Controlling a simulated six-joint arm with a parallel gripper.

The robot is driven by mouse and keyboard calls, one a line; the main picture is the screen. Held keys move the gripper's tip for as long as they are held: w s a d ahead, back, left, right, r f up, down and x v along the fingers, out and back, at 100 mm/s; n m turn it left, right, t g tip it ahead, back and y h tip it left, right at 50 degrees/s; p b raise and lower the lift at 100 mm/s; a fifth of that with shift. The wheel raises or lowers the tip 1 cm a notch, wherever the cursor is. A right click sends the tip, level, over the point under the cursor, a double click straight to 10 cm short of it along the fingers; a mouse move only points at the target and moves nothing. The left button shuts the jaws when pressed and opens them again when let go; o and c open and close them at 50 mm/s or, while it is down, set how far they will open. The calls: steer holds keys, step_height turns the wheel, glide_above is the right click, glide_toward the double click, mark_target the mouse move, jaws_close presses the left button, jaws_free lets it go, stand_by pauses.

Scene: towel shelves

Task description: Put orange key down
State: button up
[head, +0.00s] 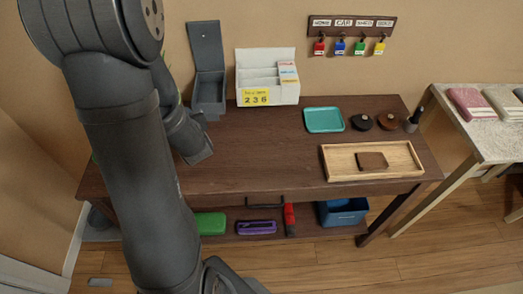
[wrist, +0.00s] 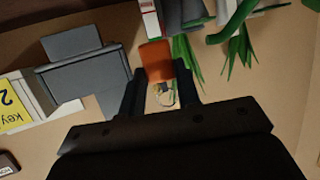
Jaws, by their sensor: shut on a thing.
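In the wrist view the orange key (wrist: 155,60) shows as an orange tag with a small metal key and ring below it. My gripper (wrist: 159,80) is shut on it, with one dark finger on each side. The key appears held up in the air; I cannot tell its height over the table. In the head view my arm fills the left side and hides the key and the gripper's fingertips. The brown table (head: 255,150) lies to the right of my arm.
An open grey box (head: 208,85) and a white organizer (head: 268,78) stand at the table's back. A teal tray (head: 324,120) and a wooden tray (head: 340,177) lie on the right. A rack (head: 350,25) holds several coloured keys. Green plants (wrist: 240,45) show in the wrist view.

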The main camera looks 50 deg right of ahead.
steer(key=s+d+m+g+h, duration=0.1)
steer(key=s+d, duration=0.3)
steer(key=s, duration=0.4)
steer(key=s+d+m+h, duration=0.1)
steer(key=s+d, duration=0.4)
steer(key=s, duration=0.3)
steer(key=s+m+g+h, duration=0.2)
steer(key=s, duration=1.4)
steer(key=w+f, duration=0.2)
steer(key=w, duration=0.1)
steer(key=w+f, duration=0.2)
steer(key=w, duration=0.2)
steer(key=w+f, duration=0.2)
steer(key=w, duration=0.2)
steer(key=shift+a+f, duration=0.25)
steer(key=shift+f, duration=2.05)
steer(key=shift+f, duration=0.1)
steer(key=o, duration=1)
steer(key=shift+c, duration=0.2)
